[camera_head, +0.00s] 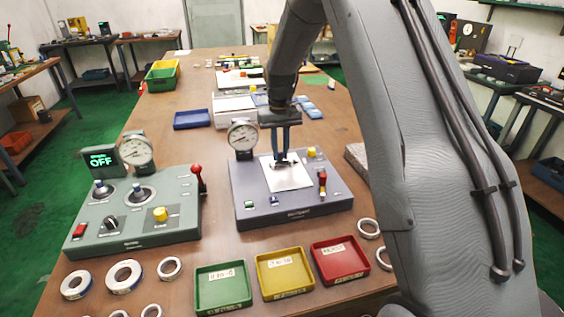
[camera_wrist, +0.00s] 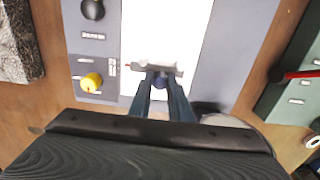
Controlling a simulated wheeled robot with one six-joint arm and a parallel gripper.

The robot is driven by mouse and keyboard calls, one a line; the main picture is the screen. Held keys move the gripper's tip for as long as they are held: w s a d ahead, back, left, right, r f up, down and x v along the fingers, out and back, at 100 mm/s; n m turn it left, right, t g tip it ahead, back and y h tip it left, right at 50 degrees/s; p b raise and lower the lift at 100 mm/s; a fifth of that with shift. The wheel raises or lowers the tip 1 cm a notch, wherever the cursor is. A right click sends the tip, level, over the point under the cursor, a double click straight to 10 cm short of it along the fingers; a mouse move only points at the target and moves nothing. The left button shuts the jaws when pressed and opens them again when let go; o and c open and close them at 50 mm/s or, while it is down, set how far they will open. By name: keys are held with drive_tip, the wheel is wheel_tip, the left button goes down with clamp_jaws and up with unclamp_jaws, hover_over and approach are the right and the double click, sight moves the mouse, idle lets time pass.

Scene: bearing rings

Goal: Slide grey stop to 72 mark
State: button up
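The grey stop (camera_head: 287,161) is a small dark grey bar lying across the white plate (camera_head: 288,180) of the blue-grey device. In the wrist view the stop (camera_wrist: 152,68) crosses the plate, with a dark blue knob (camera_wrist: 160,82) at its near side. My gripper (camera_head: 281,152) points down at the stop from above. In the wrist view the fingertips of my gripper (camera_wrist: 161,77) stand on either side of the knob, close to it. I cannot tell whether they press on it. The scale and the 72 mark cannot be read.
Green (camera_head: 223,302), yellow (camera_head: 285,289) and red (camera_head: 340,275) trays and several rings lie in front.

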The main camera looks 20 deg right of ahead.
drive_tip(key=shift+w, duration=0.65)
idle(0.9)
drive_tip(key=o, duration=0.9)
wheel_tip(320, 180, up, 7)
drive_tip(key=p, duration=0.3)
idle(0.3)
